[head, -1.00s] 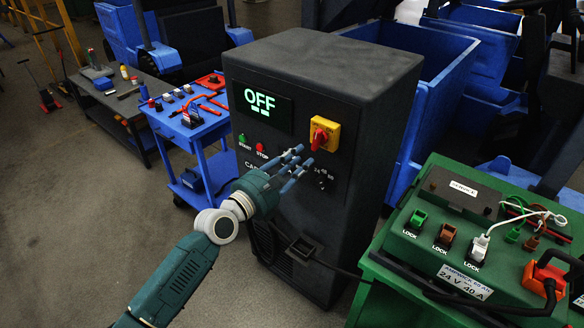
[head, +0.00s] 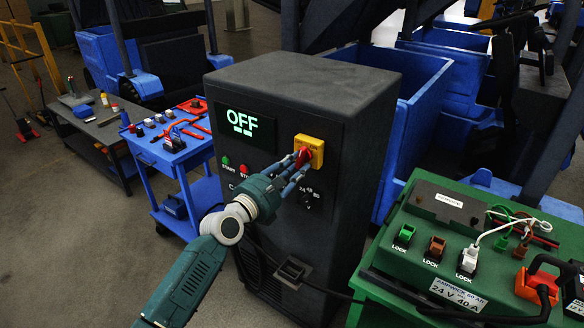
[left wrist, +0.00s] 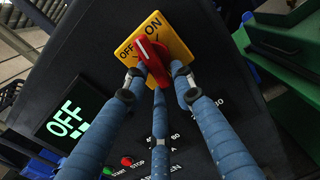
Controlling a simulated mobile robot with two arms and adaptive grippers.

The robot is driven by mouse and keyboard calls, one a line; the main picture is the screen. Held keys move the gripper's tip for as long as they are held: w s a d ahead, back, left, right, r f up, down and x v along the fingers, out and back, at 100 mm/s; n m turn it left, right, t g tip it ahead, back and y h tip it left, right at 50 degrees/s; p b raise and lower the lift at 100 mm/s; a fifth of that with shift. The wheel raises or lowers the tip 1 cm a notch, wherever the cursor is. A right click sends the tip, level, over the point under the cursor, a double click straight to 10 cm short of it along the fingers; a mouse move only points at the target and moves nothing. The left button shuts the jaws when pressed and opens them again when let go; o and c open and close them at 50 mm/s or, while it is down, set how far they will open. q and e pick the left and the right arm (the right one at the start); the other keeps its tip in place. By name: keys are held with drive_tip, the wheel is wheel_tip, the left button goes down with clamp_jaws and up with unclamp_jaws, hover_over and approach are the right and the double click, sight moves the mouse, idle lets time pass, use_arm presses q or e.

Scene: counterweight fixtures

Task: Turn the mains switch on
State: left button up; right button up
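The mains switch is a red rotary knob (head: 304,156) on a yellow plate (head: 314,143) on the front of a dark cabinet (head: 350,115). In the left wrist view the plate reads OFF and ON, and the white mark on the red knob (left wrist: 152,60) points up and left, nearer OFF. The lit display (head: 240,124) reads OFF. My left gripper (head: 297,168) is at the knob, its blue fingers spread on both sides of it with a third finger below. The fingertips are very close to the knob; contact is unclear. My right gripper is out of view.
Green START (head: 225,161) and red STOP (head: 244,169) buttons sit below the display. A small dial (head: 308,200) is under the switch. A green bench (head: 400,275) with lock plugs and cables stands at the right, a blue tool cart (head: 165,160) at the left.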

use_arm(q)
drive_tip(key=shift+s+d+r, duration=0.1)
drive_tip(key=shift+d+r, duration=0.05)
drive_tip(key=shift+d, duration=0.1)
clamp_jaws()
drive_tip(key=shift+d, duration=0.1)
